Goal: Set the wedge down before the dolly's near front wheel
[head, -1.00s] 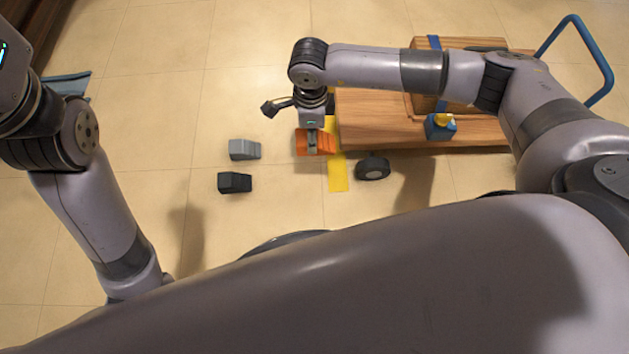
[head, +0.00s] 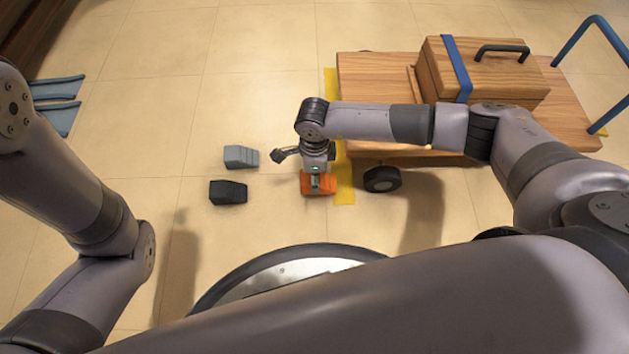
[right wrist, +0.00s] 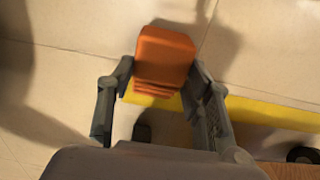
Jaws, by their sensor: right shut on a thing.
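The orange wedge (head: 318,186) is in my right gripper (head: 317,180), left of the dolly's near front wheel (head: 382,179), with a gap between them. In the right wrist view the wedge (right wrist: 165,55) sits between both fingers of the gripper (right wrist: 163,78). Whether it touches the floor is hard to tell. The wooden dolly (head: 370,75) stands at the right, partly hidden by my right arm. My left arm shows at the left, but its gripper is out of view.
A grey wedge (head: 241,156) and a black wedge (head: 228,192) lie on the floor to the left. A yellow strip (head: 344,185) lies between the orange wedge and the wheel. The dolly carries a wooden box (head: 490,75) and has a blue handle (head: 570,48).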

